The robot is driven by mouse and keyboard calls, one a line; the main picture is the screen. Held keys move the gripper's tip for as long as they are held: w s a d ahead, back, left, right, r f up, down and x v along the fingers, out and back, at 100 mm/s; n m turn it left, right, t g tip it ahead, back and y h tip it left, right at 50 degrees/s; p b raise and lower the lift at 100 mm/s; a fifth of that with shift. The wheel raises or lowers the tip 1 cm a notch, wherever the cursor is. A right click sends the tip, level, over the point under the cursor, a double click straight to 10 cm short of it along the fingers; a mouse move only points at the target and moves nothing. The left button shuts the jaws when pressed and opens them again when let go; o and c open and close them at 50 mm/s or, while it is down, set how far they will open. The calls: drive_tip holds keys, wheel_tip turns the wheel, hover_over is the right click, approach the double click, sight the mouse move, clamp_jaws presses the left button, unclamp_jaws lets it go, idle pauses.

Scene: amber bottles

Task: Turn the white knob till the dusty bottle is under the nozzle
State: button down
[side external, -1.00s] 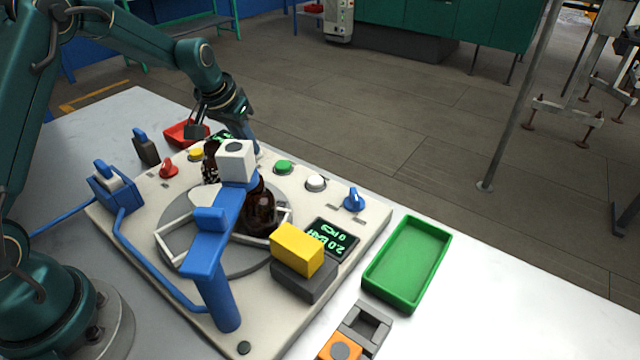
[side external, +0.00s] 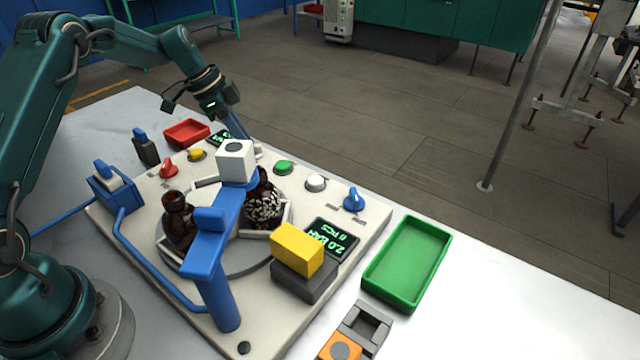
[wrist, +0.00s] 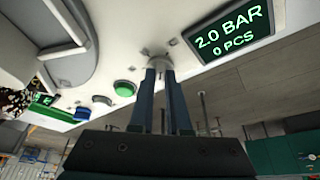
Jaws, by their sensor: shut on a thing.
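My gripper (wrist: 157,75) is shut on the white knob (wrist: 158,60) at the panel's back edge; the fingers cover much of it. In the side view my gripper (side external: 240,138) is partly hidden behind the white nozzle head (side external: 236,160). That head sits at the end of a blue arm. The dusty bottle (side external: 264,208), dark with white speckles, stands upright on the round turntable (side external: 245,257). It appears to be below the head, its top partly hidden; exact alignment is unclear. It also shows at the wrist view's left edge (wrist: 12,103). A clean brown bottle (side external: 178,222) stands at the turntable's left.
A green button (side external: 283,167), white button (side external: 315,182) and blue knob (side external: 354,198) lie right of the white knob. A red knob (side external: 168,168) and yellow button (side external: 197,154) lie left. A yellow block (side external: 297,250) stands in front. A green tray (side external: 440,255) is right.

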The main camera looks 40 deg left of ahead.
drive_tip(key=shift+w+a+m+g+h, duration=0.15)
drive_tip(key=shift+m+g, duration=0.15)
drive_tip(key=shift+m, duration=0.45)
drive_tip(key=shift+s+m+g+h, duration=0.15)
drive_tip(key=shift+m+g, duration=0.15)
drive_tip(key=shift+m, duration=0.45)
drive_tip(key=shift+w, duration=0.1)
drive_tip(key=c, duration=0.9)
unclamp_jaws()
drive_tip(key=shift+v, duration=2.6)
